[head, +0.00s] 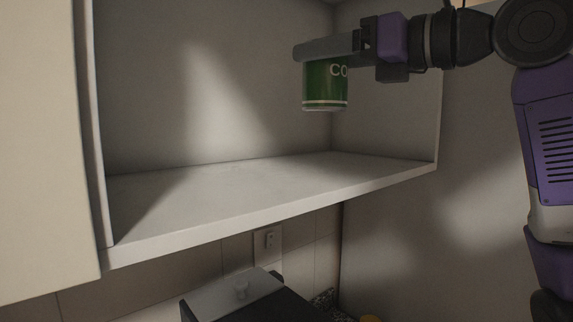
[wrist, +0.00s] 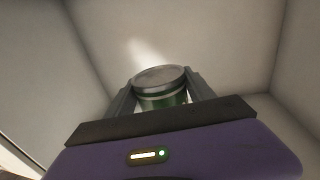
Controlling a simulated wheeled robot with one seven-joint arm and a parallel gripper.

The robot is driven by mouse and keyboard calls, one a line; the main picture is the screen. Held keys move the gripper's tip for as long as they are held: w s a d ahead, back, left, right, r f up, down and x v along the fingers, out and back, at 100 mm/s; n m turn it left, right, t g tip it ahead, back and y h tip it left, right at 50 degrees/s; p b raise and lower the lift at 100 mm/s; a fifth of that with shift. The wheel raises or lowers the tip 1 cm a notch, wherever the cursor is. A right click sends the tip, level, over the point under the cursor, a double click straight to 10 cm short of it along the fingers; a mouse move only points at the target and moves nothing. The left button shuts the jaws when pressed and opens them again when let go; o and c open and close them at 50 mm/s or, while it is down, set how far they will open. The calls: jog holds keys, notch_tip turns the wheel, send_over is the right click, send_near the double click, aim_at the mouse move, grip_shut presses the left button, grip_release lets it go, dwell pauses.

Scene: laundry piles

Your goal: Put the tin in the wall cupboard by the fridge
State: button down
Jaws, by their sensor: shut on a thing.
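The green tin (head: 325,86), with white lettering partly hidden by the gripper, is held upright in the head view. My gripper (head: 312,50) is shut around its upper part. The tin hangs inside the open wall cupboard (head: 250,198), clear above its bare bottom shelf and toward the right side. In the wrist view the tin (wrist: 160,80) shows its pale metal lid between the two fingers of my gripper (wrist: 160,98). The fridge cannot be made out.
The cupboard floor is empty, with free room to the left. A cupboard door or panel (head: 35,150) stands at the left. Below are a dark box-like thing with a light lid (head: 235,293) and a wall socket (head: 268,240).

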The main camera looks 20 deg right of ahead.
jog(key=shift+a+f, duration=0.2)
jog(key=shift+f, duration=0.1)
jog(key=shift+f+p, duration=0.85)
jog(key=shift+f, duration=3.7)
jog(key=shift+f, duration=0.15)
jog(key=shift+c, duration=1.8)
grip_release()
jog(key=shift+r, duration=0.25)
jog(key=b+v, duration=0.3)
jog(key=v, duration=0.9)
jog(key=shift+f+b, duration=0.2)
jog(key=shift+b, duration=0.1)
